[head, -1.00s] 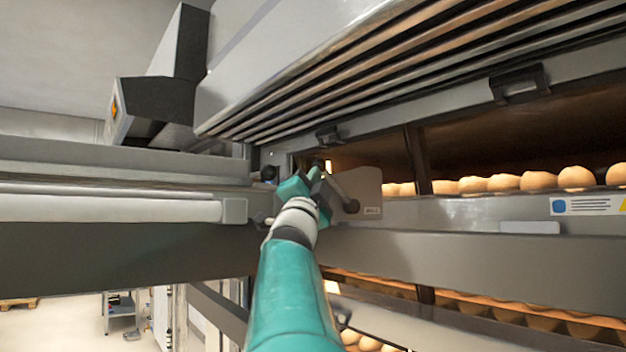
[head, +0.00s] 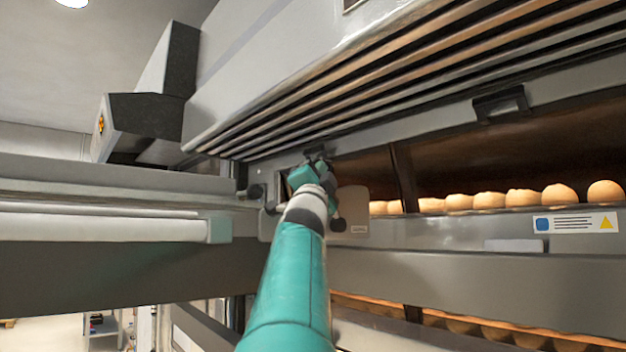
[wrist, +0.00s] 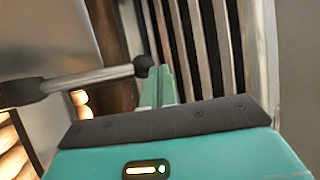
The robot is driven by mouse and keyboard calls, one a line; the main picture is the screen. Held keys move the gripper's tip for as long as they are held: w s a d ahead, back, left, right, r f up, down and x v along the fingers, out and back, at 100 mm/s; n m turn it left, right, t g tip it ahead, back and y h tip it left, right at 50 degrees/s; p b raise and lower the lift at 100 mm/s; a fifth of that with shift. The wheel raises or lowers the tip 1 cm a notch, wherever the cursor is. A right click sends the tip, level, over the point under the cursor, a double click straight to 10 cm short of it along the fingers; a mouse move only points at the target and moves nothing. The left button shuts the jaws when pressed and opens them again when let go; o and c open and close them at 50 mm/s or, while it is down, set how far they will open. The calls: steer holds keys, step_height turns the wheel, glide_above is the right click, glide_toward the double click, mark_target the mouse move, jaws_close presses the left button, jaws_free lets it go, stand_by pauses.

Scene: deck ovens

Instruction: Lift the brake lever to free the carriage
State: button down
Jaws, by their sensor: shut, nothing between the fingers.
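The brake lever is a metal rod with a black hub (head: 338,225) beside a grey plate on the oven front. In the wrist view its rod (wrist: 85,80) runs from the dark hub at left to a round black knob. In the head view my arm hides most of the rod. My teal gripper (head: 313,168) is raised at the oven front, above and left of the hub. In the wrist view my fingers (wrist: 162,88) are shut with nothing between them. The knob is at their left side; I cannot tell whether it touches.
A slatted hood (head: 400,75) overhangs my gripper closely. A dark bracket (head: 500,103) hangs below it at right. Bread rolls (head: 520,198) sit in the oven opening. A rail carriage with a white roller (head: 100,227) lies at left.

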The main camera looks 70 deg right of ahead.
steer(key=shift+s+d+r, duration=0.35)
steer(key=shift+d+r, duration=0.05)
steer(key=shift+d, duration=0.15)
steer(key=shift+f, duration=0.1)
stand_by(0.4)
